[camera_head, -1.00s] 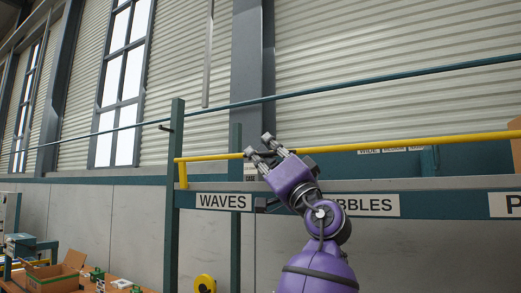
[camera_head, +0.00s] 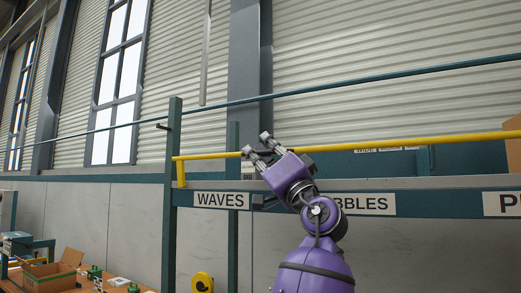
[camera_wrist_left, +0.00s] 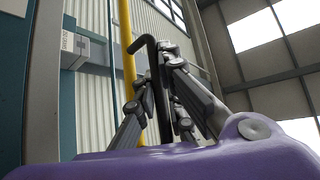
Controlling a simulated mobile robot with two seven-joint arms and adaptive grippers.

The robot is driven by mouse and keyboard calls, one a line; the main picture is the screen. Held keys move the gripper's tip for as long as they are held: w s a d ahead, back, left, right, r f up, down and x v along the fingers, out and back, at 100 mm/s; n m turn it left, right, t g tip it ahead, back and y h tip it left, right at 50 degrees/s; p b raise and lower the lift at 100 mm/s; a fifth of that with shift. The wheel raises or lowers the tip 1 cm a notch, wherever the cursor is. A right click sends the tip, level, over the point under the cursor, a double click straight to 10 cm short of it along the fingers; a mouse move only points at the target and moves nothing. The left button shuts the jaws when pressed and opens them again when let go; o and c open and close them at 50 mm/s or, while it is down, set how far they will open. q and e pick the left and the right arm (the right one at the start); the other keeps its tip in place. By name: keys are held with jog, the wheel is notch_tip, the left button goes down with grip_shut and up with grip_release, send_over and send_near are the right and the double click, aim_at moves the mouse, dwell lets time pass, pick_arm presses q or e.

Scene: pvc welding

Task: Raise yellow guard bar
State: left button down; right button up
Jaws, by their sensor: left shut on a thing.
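The yellow guard bar (camera_head: 400,143) runs nearly level across the upper frame, with a short bent-down end (camera_head: 181,173) at the left. My left gripper (camera_head: 256,144) is at the bar, with its fingertips pointing up and left across it. In the left wrist view the yellow bar (camera_wrist_left: 128,65) passes behind and beside my fingers. A dark bent rod (camera_wrist_left: 152,62) stands between the two fingers, and my left gripper (camera_wrist_left: 163,85) is shut on it. How the rod joins the bar is hidden. My right gripper is not in view.
A green frame with an upright post (camera_head: 173,190) carries signs reading WAVES (camera_head: 221,201) and others partly covered. A dark peg (camera_head: 162,126) sticks out from the post. A cardboard box (camera_head: 50,275) and small parts lie on a bench at the lower left.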

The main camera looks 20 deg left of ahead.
pick_arm(q)
jog(key=shift+w+f, duration=0.3)
jog(key=shift+f, duration=0.05)
dwell(0.3)
jog(key=c, duration=2)
grip_release()
jog(key=shift+c, duration=0.2)
jog(key=shift+o, duration=1)
jog(key=shift+w+d, duration=0.1)
jog(key=shift+r, duration=0.15)
